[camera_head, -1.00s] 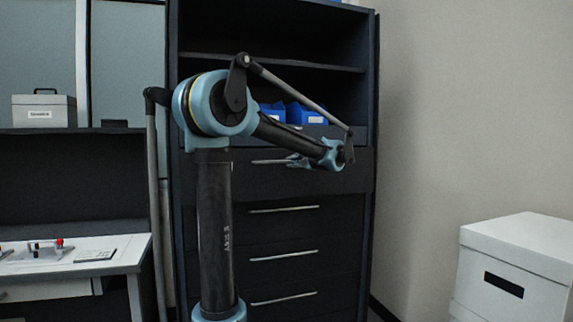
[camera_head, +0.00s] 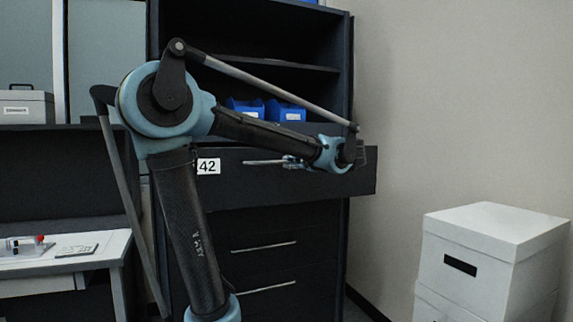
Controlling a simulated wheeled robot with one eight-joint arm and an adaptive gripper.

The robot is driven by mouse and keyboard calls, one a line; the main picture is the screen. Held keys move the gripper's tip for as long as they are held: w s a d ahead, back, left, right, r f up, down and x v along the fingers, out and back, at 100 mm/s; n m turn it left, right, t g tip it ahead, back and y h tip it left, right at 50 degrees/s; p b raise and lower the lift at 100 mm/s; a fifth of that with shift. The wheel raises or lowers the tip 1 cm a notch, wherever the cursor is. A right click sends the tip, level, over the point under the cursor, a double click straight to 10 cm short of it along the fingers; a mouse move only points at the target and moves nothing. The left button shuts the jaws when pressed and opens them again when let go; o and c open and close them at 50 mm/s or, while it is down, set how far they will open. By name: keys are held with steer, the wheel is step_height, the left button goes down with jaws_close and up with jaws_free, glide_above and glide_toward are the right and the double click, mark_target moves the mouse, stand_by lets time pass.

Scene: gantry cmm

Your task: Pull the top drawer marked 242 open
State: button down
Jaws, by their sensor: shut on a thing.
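The top drawer (camera_head: 330,185) stands out from the dark cabinet, its front face forward of the drawers below. A white label (camera_head: 208,166) on its left shows "42"; its left part is hidden behind my arm. The drawer's metal bar handle (camera_head: 262,162) runs across the front. My gripper (camera_head: 292,162) is at the right part of this handle and is shut on it. The fingers look small here and the far side of the grip is hidden.
Lower drawers with bar handles (camera_head: 264,247) are closed. Blue bins (camera_head: 285,111) sit on the shelf above. White boxes (camera_head: 490,240) are stacked at right, with floor between them and the cabinet. A white-topped desk (camera_head: 60,250) is at left.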

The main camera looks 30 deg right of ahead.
steer(key=shift+s+d, duration=0.2)
steer(key=shift+s, duration=0.1)
steer(key=c, duration=1.9)
jaws_free()
steer(key=shift+a, duration=0.1)
steer(key=v, duration=1.1)
steer(key=shift+s, duration=0.35)
steer(key=shift+r, duration=0.1)
